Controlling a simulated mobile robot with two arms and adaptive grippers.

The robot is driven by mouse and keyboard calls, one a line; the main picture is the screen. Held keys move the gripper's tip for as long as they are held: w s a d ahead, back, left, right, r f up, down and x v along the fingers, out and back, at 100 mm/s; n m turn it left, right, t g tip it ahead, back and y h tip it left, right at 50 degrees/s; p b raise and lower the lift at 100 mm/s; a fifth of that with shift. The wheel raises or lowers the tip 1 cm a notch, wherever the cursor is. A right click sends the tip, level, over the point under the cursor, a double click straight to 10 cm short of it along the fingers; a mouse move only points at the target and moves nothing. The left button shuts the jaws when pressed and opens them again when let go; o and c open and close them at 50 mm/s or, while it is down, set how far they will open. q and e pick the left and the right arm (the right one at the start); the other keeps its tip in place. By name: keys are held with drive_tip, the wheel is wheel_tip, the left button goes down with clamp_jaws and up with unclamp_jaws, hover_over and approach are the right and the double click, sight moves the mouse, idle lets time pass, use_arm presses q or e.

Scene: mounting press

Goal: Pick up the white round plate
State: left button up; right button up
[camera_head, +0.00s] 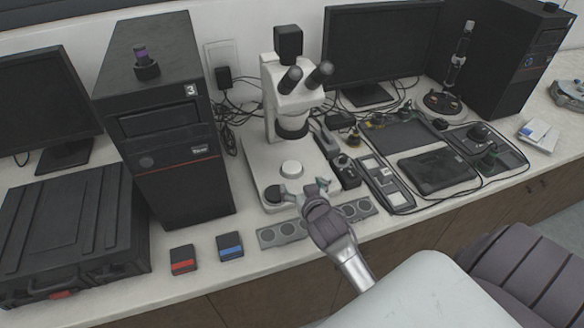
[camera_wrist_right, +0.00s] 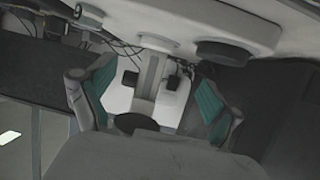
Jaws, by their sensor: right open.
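The white round plate (camera_head: 292,169) lies on the pale base (camera_head: 256,170) of the microscope, below its lens. My right gripper (camera_head: 301,188) is open at the front of this base, just in front of the plate, with its fingers spread left and right. In the right wrist view the same gripper (camera_wrist_right: 155,92) shows two green-padded fingers apart. No contact with the plate is visible. My left gripper is not in view.
The microscope head (camera_head: 291,85) overhangs the plate. A grey strip with round wells (camera_head: 285,231) lies in front, near the bench edge. Red (camera_head: 182,260) and blue (camera_head: 229,247) boxes lie left. A black computer tower (camera_head: 165,120) stands left; trays (camera_head: 387,185) lie right.

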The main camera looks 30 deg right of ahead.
approach(292, 167)
drive_tip(key=x, duration=0.3)
drive_tip(key=shift+a+f, duration=0.2)
drive_tip(key=shift+a, duration=0.1)
drive_tip(key=shift+w+d+p, duration=0.2)
drive_tip(key=shift+w+p, duration=0.15)
drive_tip(key=x, duration=0.3)
drive_tip(key=shift+w+d+p, duration=0.1)
drive_tip(key=shift+d+p, duration=0.1)
drive_tip(key=shift+p, duration=0.2)
drive_tip(key=shift+w+d+f, duration=0.15)
drive_tip(key=shift+w+f, duration=0.15)
drive_tip(key=shift+w, duration=0.25)
drive_tip(key=shift+s, duration=0.1)
drive_tip(key=c, duration=1.2)
drive_tip(key=shift+r, duration=0.1)
